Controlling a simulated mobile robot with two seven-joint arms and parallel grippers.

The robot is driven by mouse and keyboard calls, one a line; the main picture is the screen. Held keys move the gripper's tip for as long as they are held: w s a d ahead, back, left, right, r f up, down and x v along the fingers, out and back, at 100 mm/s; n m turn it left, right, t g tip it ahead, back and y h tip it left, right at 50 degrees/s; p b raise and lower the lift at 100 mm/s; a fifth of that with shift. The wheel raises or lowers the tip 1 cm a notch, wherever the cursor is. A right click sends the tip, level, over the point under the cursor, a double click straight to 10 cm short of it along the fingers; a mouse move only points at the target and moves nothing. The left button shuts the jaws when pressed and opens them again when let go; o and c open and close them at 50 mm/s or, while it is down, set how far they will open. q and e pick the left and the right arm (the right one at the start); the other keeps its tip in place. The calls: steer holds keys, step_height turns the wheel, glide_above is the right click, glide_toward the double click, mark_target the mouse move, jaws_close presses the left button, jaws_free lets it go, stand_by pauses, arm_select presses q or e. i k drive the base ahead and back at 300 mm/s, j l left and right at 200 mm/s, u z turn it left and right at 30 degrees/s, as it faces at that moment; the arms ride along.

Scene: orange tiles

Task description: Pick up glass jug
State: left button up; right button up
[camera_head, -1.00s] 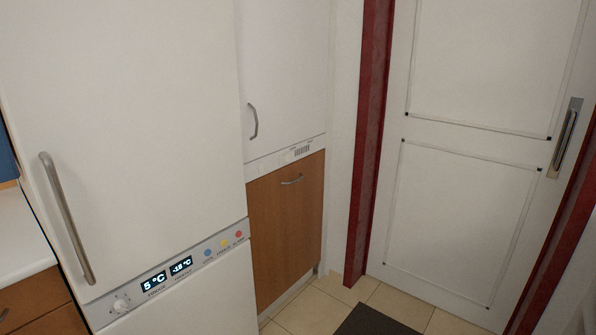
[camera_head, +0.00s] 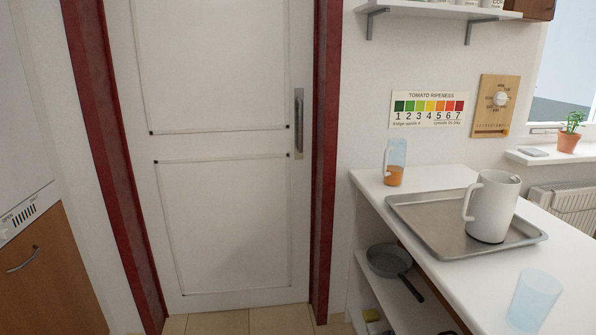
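A see-through jug-like vessel (camera_head: 396,160) with an orange lower part and a handle on its left stands at the far left corner of the white counter. A larger opaque pale grey jug (camera_head: 494,208) with a handle on its left stands upright on a metal tray (camera_head: 418,222) on the same counter. Neither of my grippers is in view.
A pale blue glass (camera_head: 534,300) stands near the front of the white counter (camera_head: 450,178). A dark pan (camera_head: 388,260) sits on the shelf below. A white sliding door (camera_head: 222,222) with red frame is left of the counter. A plant (camera_head: 568,135) stands on the sill.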

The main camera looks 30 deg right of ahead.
mark_target(394, 160)
steer(key=i+z, duration=0.15)
steer(key=z, duration=0.3)
steer(key=i+j+z, duration=0.1)
steer(key=z, duration=0.3)
steer(key=i+j+z, duration=0.15)
steer(key=z, duration=0.3)
steer(key=i+j+z, duration=0.2)
steer(key=z, duration=0.25)
steer(key=i+j+z, duration=0.1)
steer(key=z, duration=0.35)
steer(key=i+j+z, duration=0.1)
steer(key=j+z, duration=0.25)
steer(key=i+j+z, duration=0.1)
steer(key=j+z, duration=0.75)
steer(key=j, duration=0.3)
steer(key=i, duration=0.05)
